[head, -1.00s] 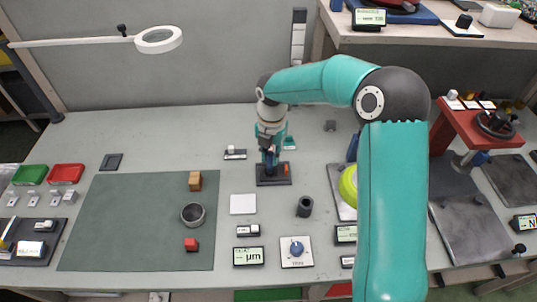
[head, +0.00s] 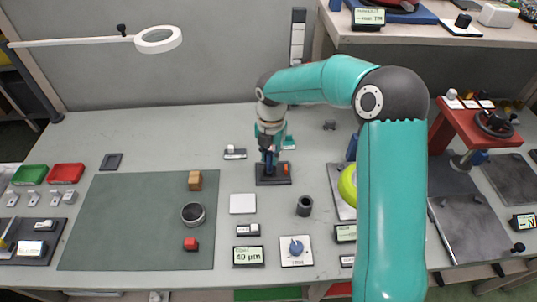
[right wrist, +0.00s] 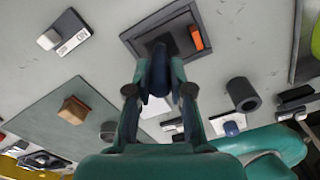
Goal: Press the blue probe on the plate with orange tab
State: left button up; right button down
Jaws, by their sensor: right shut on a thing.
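The blue probe (right wrist: 157,72) is held between the fingers of my right gripper (right wrist: 158,88), which is shut on it. In the head view my right gripper (head: 269,158) points down over the dark plate (head: 262,182), which has an orange tab (head: 286,169) at its right. In the right wrist view the plate (right wrist: 135,38) and the orange tab (right wrist: 196,38) lie just beyond the probe. The probe's lower end is over the plate's middle; the gripper hides it, and I cannot tell whether it touches. My left gripper is not in view.
A display reading 40 µm (head: 249,256) stands near the front edge, beside a blue knob (head: 296,248). A white pad (head: 243,204) and a dark cylinder (head: 304,206) are in front of the plate. A green mat (head: 140,230) lies at the left.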

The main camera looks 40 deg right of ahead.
notch_tip(320, 180, up, 7)
jog(key=p, duration=0.6)
dwell(0.3)
